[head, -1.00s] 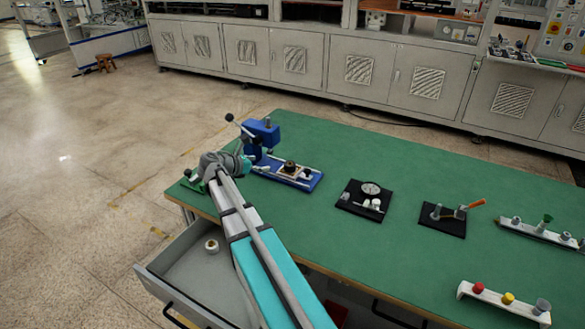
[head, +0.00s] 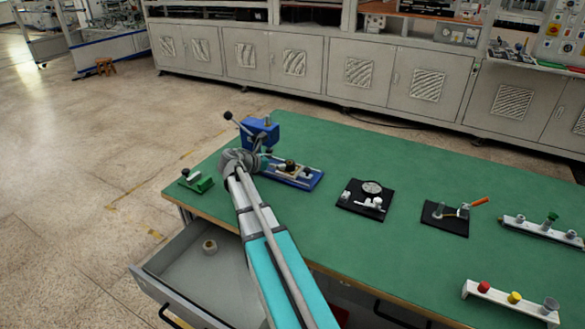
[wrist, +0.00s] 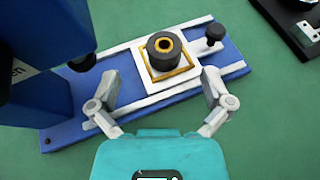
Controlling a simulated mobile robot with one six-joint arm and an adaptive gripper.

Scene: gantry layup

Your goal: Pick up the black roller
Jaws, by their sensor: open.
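The black roller (wrist: 164,50) is a short dark cylinder with a brass-coloured centre hole. It sits inside a gold square frame (wrist: 147,76) on a white plate, on the blue press base (wrist: 217,69) in the wrist view. In the head view the roller (head: 290,164) shows small on the same base, right of the blue press column (head: 262,132). My gripper (wrist: 161,88) is open and empty. Its two fingers are spread on the near side of the roller, apart from it. In the head view my arm hides the fingers.
The blue press column (wrist: 45,35) stands close on the left in the wrist view. A black knob (wrist: 215,33) rises right of the roller. A green fixture (head: 197,181) is left of my arm. An open drawer (head: 205,275) juts out below. The green table (head: 330,225) has free room.

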